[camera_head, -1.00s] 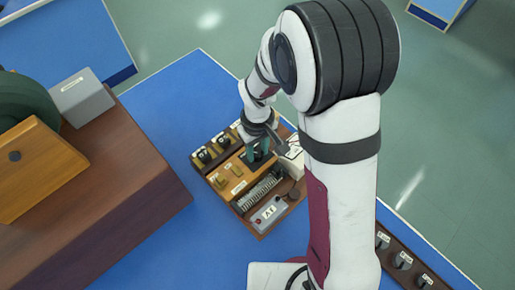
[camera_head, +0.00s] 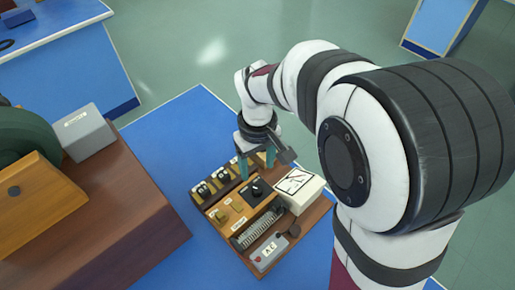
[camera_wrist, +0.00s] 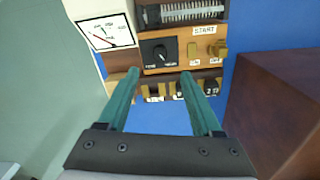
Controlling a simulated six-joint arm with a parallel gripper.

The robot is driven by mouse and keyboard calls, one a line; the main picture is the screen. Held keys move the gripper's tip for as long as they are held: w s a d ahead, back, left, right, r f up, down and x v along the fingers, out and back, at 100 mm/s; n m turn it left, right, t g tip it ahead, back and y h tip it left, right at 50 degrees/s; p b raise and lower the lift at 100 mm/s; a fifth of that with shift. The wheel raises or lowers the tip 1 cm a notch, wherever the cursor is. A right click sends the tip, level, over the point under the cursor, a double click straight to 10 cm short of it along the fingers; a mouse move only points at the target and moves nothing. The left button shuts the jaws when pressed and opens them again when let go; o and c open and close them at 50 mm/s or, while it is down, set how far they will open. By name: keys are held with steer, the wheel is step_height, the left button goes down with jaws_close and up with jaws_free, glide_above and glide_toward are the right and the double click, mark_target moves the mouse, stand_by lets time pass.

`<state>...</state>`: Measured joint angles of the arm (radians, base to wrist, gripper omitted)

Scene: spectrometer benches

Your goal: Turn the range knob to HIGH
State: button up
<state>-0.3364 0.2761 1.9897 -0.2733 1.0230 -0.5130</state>
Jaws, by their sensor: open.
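The black range knob (camera_head: 257,188) sits on a wooden instrument panel (camera_head: 237,205) on the blue bench. The wrist view shows the knob (camera_wrist: 160,52) on an orange-brown strip with a small label on each side of its lower edge. Its white mark is too small for me to read its setting surely. My gripper (camera_head: 257,160) has two teal fingers. They are apart with nothing between them, above the panel's far edge and clear of the knob. In the wrist view the open fingertips (camera_wrist: 159,73) lie below the knob in the picture.
A white dial meter (camera_head: 298,188) stands right of the knob. A coil (camera_head: 257,230) and a grey box (camera_head: 269,252) lie nearer. Several black terminals (camera_head: 203,191) line the left side. A START label (camera_wrist: 204,30) is near brass pieces. A large brown cabinet (camera_head: 130,190) stands left.

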step_height(320, 180, up, 6)
steer(key=shift+f, duration=0.1)
steer(key=s+d+m+y, duration=0.1)
steer(key=s+d+m, duration=0.3)
steer(key=s, duration=0.6)
steer(key=s+d+m, duration=0.4)
steer(key=s+m, duration=0.4)
steer(key=s, duration=0.1)
steer(key=shift+s+y, duration=0.35)
steer(key=shift+y, duration=0.05)
